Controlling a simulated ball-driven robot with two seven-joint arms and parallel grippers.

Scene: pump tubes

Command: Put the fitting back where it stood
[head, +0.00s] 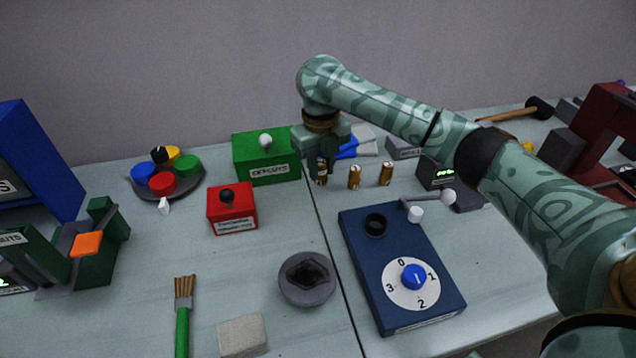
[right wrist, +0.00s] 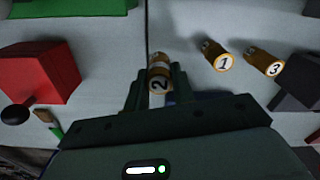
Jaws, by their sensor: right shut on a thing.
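My right gripper (head: 322,166) points down at the back of the table, shut on a brass fitting (head: 321,178). In the right wrist view this fitting (right wrist: 158,72) carries the number 2 and sits between the two fingers. It looks upright in the head view; its upper part is hidden by the fingers. I cannot tell whether its foot touches the table. Two more brass fittings stand to its right: fitting 1 (right wrist: 223,61) and fitting 3 (right wrist: 273,67). My left gripper is not in view.
A green box (head: 266,160) stands close left of the gripper, with a red box (head: 232,210) nearer. A blue dial box (head: 400,265) lies in front of the fittings. Blue and white flat pieces (head: 365,143) lie behind. A grey round dish (head: 307,280) is nearer the front.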

